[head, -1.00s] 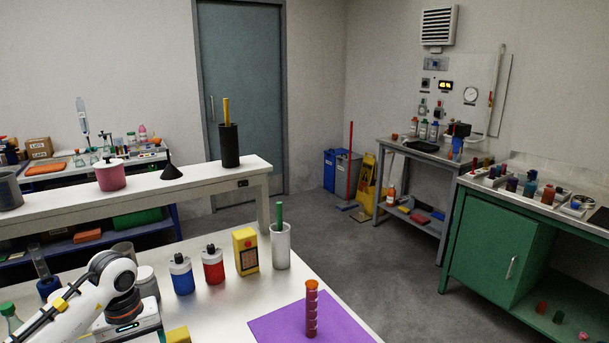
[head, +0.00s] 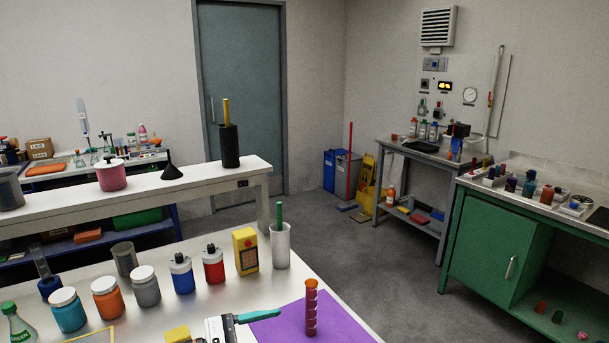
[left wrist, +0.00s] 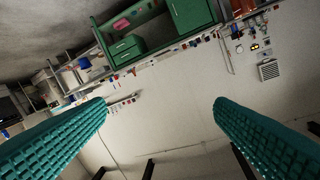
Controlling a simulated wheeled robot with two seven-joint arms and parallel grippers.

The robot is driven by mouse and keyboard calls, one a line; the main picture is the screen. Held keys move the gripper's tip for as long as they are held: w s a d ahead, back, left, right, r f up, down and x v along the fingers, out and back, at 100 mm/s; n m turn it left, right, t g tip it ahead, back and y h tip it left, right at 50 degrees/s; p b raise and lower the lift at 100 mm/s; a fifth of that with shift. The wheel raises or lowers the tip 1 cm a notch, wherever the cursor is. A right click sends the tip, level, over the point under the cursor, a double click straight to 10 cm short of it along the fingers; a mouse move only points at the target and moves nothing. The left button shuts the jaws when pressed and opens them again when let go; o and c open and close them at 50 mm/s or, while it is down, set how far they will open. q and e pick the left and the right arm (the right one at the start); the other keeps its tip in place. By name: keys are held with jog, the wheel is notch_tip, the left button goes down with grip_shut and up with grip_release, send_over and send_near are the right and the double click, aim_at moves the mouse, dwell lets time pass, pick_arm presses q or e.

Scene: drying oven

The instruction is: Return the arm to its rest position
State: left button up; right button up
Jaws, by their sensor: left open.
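My left gripper (left wrist: 160,105) shows in the left wrist view as two teal ridged fingers spread wide apart, with nothing between them. In the head view, part of the same gripper (head: 257,316) is at the bottom edge, a grey-white body with one teal finger pointing right. It lies in front of the purple mat (head: 345,325). The rest of the left arm is outside the head view. My right gripper is not in view.
On the white bench, a red-orange tube (head: 311,307) stands upright on the mat. Behind the gripper are a red bottle (head: 213,266), a blue bottle (head: 182,275), a yellow meter (head: 245,252), a white cylinder (head: 280,247) and several jars.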

pick_arm(q)
jog(key=a+r+n+t+y, duration=0.1)
jog(key=a+n+t+y, duration=0.5)
jog(key=n, duration=0.8)
jog(key=a+r+n+t+y, duration=0.3)
jog(key=n+t, duration=0.5)
jog(key=n, duration=0.6)
jog(key=s+a+f+n+g+y, duration=0.2)
jog(key=a+f+n+g+y, duration=0.15)
jog(key=f+n+y, duration=0.35)
jog(key=s+a+f+n+g+y, duration=0.2)
jog(key=s+a+f+n, duration=0.15)
jog(key=f+n, duration=0.35)
jog(key=s+f+n+g+h, duration=0.1)
jog(key=s+f+n+g, duration=0.3)
jog(key=s, duration=0.2)
jog(key=s+d+f+n+g, duration=0.1)
jog(key=s+f+n+g, duration=0.25)
jog(key=s, duration=0.35)
jog(key=s+f+n+g+h, duration=0.1)
jog(key=s+f+n+g, duration=0.25)
jog(key=s, duration=0.25)
notch_tip(320, 180, down, 24)
jog(key=g, duration=0.2)
jog(key=s+a+f+m, duration=0.1)
jog(key=s+a+f, duration=0.1)
jog(key=s+f, duration=1.5)
jog(key=shift+s+a+f+g, duration=0.15)
jog(key=shift+a+f+g, duration=0.2)
jog(key=shift+a+g, duration=0.1)
